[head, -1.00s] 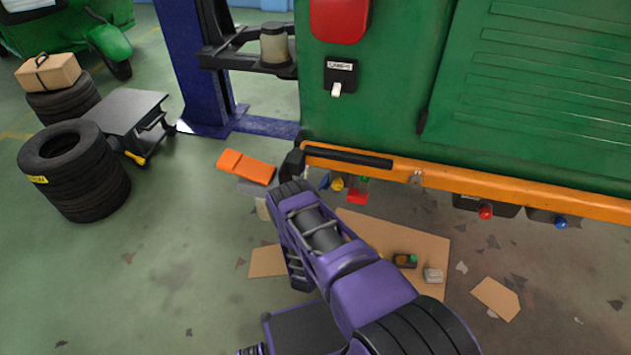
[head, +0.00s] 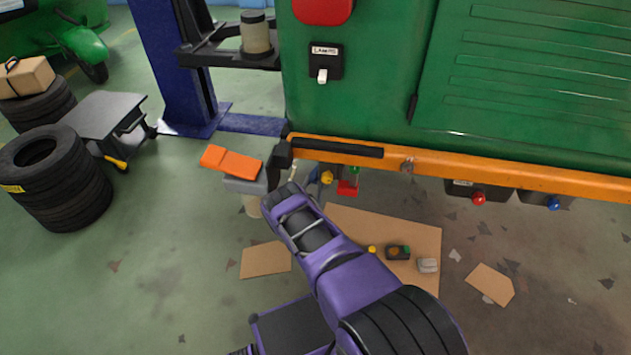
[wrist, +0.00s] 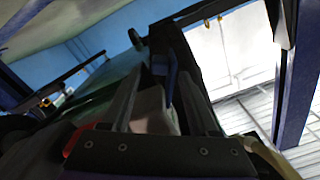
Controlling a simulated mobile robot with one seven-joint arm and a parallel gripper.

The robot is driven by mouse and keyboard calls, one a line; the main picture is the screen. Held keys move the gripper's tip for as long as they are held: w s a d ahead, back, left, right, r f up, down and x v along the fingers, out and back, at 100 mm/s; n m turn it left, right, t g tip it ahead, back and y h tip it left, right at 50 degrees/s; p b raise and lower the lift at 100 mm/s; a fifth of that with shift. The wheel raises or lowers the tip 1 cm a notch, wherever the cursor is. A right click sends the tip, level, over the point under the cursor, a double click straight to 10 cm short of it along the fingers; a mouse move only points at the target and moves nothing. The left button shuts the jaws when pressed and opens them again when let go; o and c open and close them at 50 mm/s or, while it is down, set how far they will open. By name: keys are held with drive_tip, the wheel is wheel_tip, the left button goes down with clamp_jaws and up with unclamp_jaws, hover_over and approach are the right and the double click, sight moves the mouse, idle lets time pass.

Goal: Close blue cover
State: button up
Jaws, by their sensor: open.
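No part is clearly a blue cover. In the head view a black box with a blue knob (head: 554,204) hangs under the orange bumper (head: 440,161) at the right, beside a similar one with a red knob (head: 478,198). My purple arm reaches towards the bumper's left end, far left of the blue knob; its gripper is hard to make out there. In the wrist view my gripper (wrist: 158,88) is open. A small dark blue piece (wrist: 165,64) shows between or beyond its fingers; I cannot tell what it is or whether they touch it.
The green vehicle body (head: 380,95) fills the upper right, with a lamp switch (head: 323,65). A blue lift post (head: 175,65), a grey cart (head: 103,116) and stacked tyres (head: 60,190) stand left. Cardboard (head: 385,230) and small items lie under the bumper.

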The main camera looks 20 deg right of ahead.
sight(315, 181)
drive_tip(key=shift+b+x, duration=0.45)
drive_tip(key=shift+x, duration=1.6)
